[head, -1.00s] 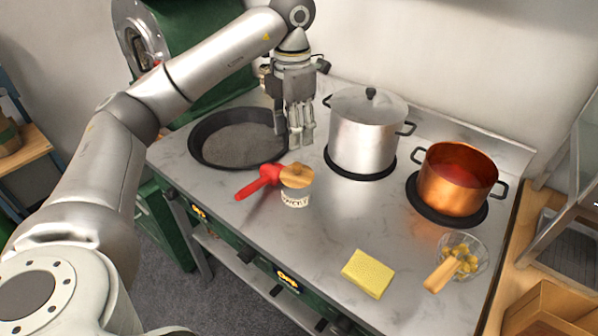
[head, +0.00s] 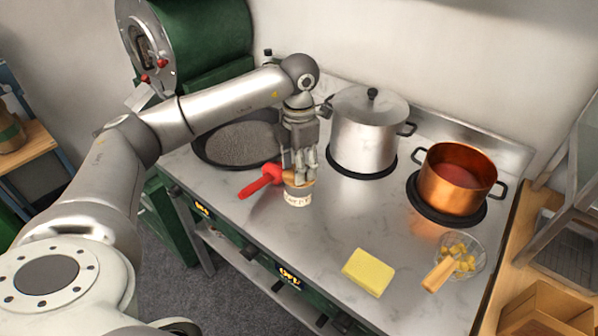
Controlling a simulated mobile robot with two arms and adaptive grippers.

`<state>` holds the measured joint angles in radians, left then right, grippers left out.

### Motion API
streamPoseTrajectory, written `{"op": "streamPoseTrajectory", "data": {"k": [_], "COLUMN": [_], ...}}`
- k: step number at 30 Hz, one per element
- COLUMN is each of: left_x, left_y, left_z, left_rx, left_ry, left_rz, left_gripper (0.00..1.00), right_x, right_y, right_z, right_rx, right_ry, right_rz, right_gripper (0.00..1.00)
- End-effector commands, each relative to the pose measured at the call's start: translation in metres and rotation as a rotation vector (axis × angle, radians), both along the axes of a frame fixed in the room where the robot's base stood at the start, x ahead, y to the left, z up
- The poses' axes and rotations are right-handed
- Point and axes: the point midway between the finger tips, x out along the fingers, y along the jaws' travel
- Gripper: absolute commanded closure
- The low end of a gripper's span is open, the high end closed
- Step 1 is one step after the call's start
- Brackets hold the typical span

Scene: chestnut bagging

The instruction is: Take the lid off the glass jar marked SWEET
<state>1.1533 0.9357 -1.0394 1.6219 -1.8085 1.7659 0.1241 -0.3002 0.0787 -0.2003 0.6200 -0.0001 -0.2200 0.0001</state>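The glass jar (head: 297,197) stands upright on the stove top near the front, its pale label facing me. The lettering is too small to read surely now. Its wooden lid (head: 290,181) sits on top, partly hidden by the fingers. My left gripper (head: 301,178) points down from above, with its fingertips at the lid. Whether the fingers are closed on the lid or only around it cannot be told. My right gripper is not in view.
A red handle (head: 261,181) lies close left of the jar, with a dark pan (head: 205,158) behind. A lidded steel pot (head: 362,140), a copper pot (head: 452,190), a yellow sponge (head: 368,272) and a glass bowl (head: 478,262) stand to the right. The front middle is clear.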

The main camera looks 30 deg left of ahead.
Motion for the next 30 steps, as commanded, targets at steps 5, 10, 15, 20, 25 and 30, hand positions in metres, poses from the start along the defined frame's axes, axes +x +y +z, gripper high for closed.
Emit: {"op": "streamPoseTrajectory", "data": {"k": [5,10,15,20,25,30], "left_x": [0.0,0.0,0.0,0.0,0.0,0.001], "left_y": [0.0,0.0,0.0,0.0,0.0,0.0], "left_z": [0.0,0.0,0.0,0.0,0.004,0.022], "left_rx": [0.0,0.0,0.0,0.0,0.0,-0.001], "left_ry": [0.0,0.0,0.0,0.001,-0.001,-0.005], "left_rz": [0.0,0.0,0.0,0.0,0.0,0.0], "left_gripper": [0.66,0.88,1.0,1.0,1.0,1.0], "right_x": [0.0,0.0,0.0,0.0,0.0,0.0], "right_y": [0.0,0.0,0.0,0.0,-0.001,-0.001], "right_z": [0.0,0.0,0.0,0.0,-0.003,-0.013], "right_rx": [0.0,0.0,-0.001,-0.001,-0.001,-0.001], "right_ry": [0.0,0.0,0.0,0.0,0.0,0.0], "right_rz": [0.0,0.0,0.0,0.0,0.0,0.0], "right_gripper": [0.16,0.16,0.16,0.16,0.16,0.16]}}
